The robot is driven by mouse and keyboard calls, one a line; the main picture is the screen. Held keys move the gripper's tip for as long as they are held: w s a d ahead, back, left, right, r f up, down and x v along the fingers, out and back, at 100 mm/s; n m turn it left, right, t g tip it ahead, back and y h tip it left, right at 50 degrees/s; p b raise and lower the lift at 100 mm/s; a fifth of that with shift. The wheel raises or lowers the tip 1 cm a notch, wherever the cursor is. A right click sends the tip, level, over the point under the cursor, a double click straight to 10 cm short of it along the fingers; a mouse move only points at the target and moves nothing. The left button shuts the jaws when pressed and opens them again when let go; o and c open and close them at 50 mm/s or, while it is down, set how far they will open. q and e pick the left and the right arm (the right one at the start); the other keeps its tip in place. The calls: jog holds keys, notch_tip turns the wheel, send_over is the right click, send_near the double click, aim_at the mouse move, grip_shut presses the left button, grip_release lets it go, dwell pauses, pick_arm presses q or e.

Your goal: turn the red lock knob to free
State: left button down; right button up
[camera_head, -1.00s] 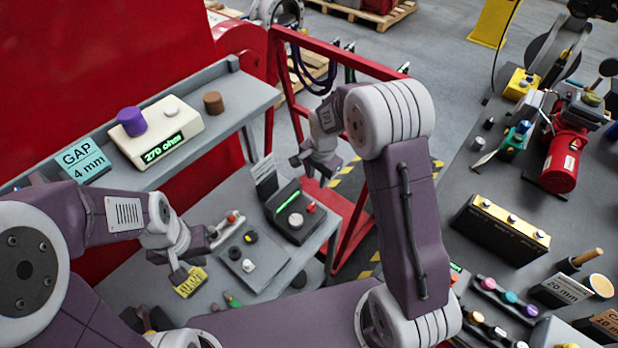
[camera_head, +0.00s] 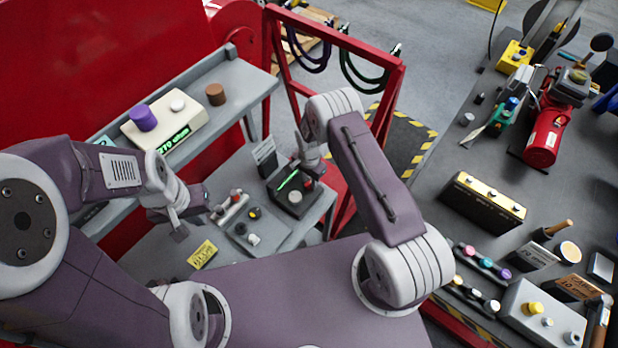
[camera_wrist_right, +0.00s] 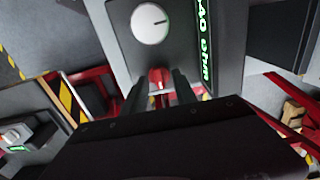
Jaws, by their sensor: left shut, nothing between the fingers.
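A dark box (camera_head: 283,206) with a pale dial (camera_head: 295,197) and a green display stands on the lower grey bench. Its red knob (camera_head: 308,183) is at the far right of its top, partly hidden by my right gripper (camera_head: 306,168). In the right wrist view the red knob (camera_wrist_right: 160,78), with a pale mark, lies between the tips of my open right gripper (camera_wrist_right: 160,92). I see gaps beside it; contact is unclear. The white dial (camera_wrist_right: 149,24) sits beyond it. My left gripper (camera_head: 188,214) is shut and empty left of the small panel.
A small panel (camera_head: 240,228) with several knobs and a yellow label (camera_head: 203,255) lie on the lower bench. A cream meter (camera_head: 165,122) with a purple knob stands on the upper shelf. A red frame (camera_head: 345,45) with hanging cables rises behind the dark box.

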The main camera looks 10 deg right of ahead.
jog(key=shift+s+f, duration=0.15)
jog(key=shift+s, duration=0.05)
jog(key=shift+w, duration=0.15)
grip_shut()
